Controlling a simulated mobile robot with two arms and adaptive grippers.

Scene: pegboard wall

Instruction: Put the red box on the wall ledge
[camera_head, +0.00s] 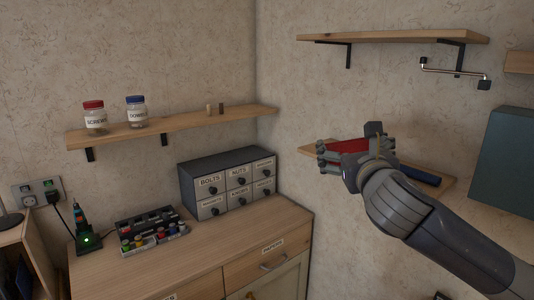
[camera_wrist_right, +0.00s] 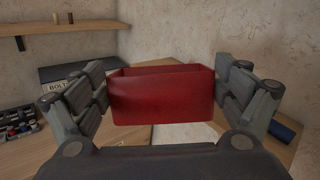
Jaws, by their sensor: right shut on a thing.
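The red box (camera_head: 348,146) is held by my right gripper (camera_head: 330,157) in front of the right wall. In the wrist view the open-topped red box (camera_wrist_right: 162,97) sits upright between the two fingers. In the head view the fingers hide much of it. A wooden ledge (camera_head: 308,150) on the right wall lies behind and around the gripper, partly hidden by it; I cannot tell the gap between box and ledge. My left gripper is not in view.
A dark blue object (camera_head: 420,175) lies on that ledge's right part. A higher shelf (camera_head: 390,37) is bare on top. The left shelf (camera_head: 190,122) holds two jars (camera_head: 95,117) and small pegs. A labelled drawer unit (camera_head: 228,182) stands on the cabinet. A teal panel (camera_head: 508,160) is at right.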

